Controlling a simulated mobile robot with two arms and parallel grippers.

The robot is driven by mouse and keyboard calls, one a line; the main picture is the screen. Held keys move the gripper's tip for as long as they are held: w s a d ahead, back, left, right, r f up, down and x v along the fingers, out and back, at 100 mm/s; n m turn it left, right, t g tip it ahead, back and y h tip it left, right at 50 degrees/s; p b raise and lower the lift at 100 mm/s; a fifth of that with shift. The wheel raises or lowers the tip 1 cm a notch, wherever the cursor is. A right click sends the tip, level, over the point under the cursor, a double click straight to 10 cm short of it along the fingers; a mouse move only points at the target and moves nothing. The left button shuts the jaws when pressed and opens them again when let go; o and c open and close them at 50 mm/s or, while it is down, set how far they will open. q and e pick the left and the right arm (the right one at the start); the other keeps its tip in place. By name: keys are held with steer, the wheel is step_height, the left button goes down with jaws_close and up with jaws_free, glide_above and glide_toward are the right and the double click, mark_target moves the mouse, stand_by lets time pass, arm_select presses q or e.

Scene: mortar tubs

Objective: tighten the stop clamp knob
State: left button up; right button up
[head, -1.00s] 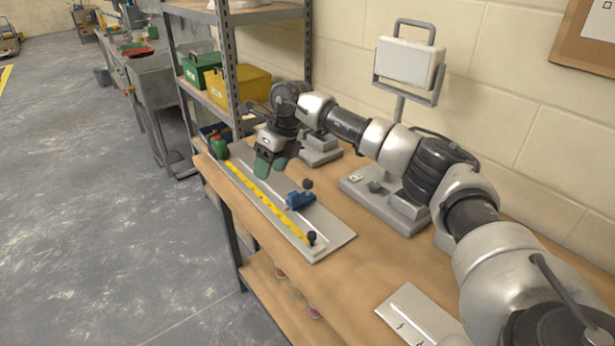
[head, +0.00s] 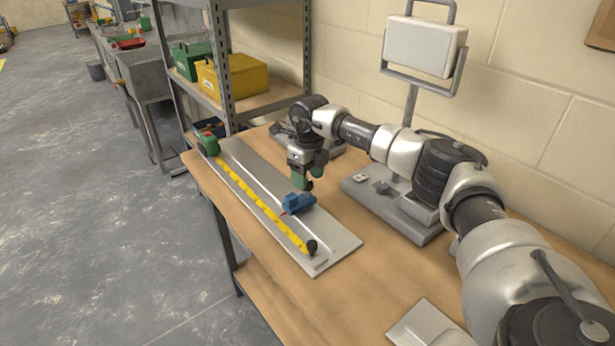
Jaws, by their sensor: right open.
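The stop clamp (head: 297,203) is a small blue block with a red pointer, sitting on a long grey board with a white slot line. Its dark knob, seen on the clamp's right side a second ago, is now hidden behind or between the fingers. My right gripper (head: 309,178) points down just above and behind the clamp, with green fingertips apart. I cannot tell whether the fingers touch the knob. My left gripper is not in view.
The grey board (head: 335,243) carries a yellow tape (head: 262,209) from a green tape case (head: 209,143) to a black post (head: 311,246). A lamp (head: 424,46) stands behind on the bench. Shelves with a yellow box (head: 233,79) stand at back left.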

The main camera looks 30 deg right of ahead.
steer(key=shift+a+f, duration=0.1)
steer(key=shift+f, duration=0.5)
steer(key=c, duration=0.9)
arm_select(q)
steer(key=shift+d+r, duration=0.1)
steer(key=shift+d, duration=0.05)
